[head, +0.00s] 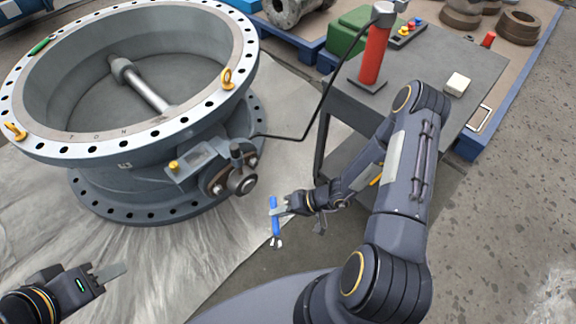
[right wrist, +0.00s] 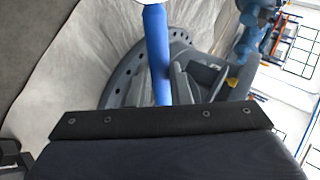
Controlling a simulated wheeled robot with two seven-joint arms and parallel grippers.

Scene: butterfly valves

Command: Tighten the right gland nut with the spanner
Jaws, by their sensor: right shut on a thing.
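The large grey butterfly valve (head: 150,185) lies on a pale sheet at the left of the head view. Its stem and gland flange (head: 238,178) face me on the near right side, with bright nuts on either side; the right gland nut (head: 254,161) is small in view. My right gripper (head: 277,209) is shut on the blue spanner (head: 275,226), right of and nearer than the gland, clear of it. The spanner hangs roughly upright, its metal open end down. Its blue handle crosses the right wrist view (right wrist: 157,45). My left gripper (head: 108,273) is at lower left, apart from the valve; its finger gap is unclear.
A black hose runs from the cylinder to the valve. Yellow eyebolts (head: 227,80) stand on the valve rim. Floor at right is clear.

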